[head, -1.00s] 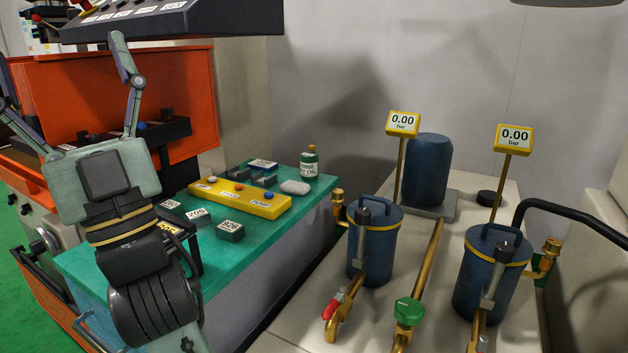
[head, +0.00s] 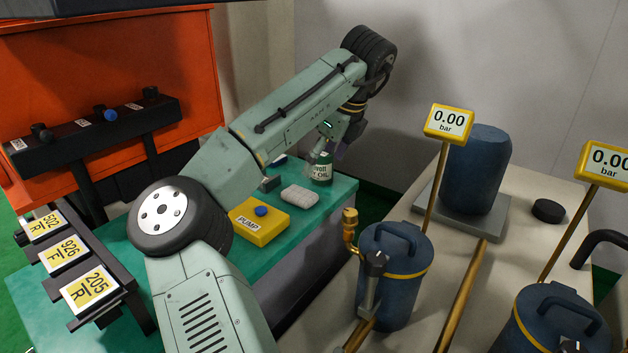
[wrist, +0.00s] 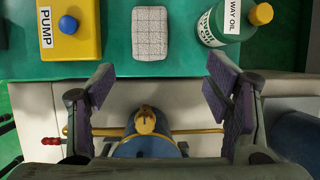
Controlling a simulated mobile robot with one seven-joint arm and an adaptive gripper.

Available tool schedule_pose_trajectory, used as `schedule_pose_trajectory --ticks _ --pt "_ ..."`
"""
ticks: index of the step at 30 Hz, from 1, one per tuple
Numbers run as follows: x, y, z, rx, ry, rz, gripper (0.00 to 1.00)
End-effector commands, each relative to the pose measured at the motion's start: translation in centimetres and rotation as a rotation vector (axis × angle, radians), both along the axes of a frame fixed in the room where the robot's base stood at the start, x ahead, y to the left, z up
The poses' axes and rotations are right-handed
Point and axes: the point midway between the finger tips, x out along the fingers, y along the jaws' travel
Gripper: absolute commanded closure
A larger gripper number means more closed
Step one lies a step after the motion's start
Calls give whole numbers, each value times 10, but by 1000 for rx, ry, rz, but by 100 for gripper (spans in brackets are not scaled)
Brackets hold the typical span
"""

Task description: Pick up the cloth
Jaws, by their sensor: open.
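The cloth (head: 299,196) is a small light grey folded pad lying flat on the green tabletop. In the wrist view the cloth (wrist: 150,33) shows a grid pattern at the top middle, between the pump box and the oil bottle. My gripper (wrist: 160,97) is open and empty, with purple-padded fingers spread wide. The cloth lies beyond the fingertips in that view, in line with the gap between them and apart from both. In the head view my gripper (head: 318,150) is small and partly hidden by its wrist, above the table near the bottle.
The yellow pump box (head: 258,222) with a blue button stands left of the cloth. The green way oil bottle (head: 321,170) stands just right of it. The green table (head: 283,245) ends nearby, beside blue canisters (head: 392,270) and brass pipes. Gauges (head: 449,122) rise on stalks.

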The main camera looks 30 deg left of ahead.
Motion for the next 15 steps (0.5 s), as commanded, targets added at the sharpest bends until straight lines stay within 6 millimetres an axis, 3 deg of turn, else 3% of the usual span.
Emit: schedule_pose_trajectory --ticks 4,9,15 --pt "-13 12 -11 4 76 8 28" --pt "-12 23 -36 3 74 7 28" --pt "-10 30 -52 7 70 7 28"
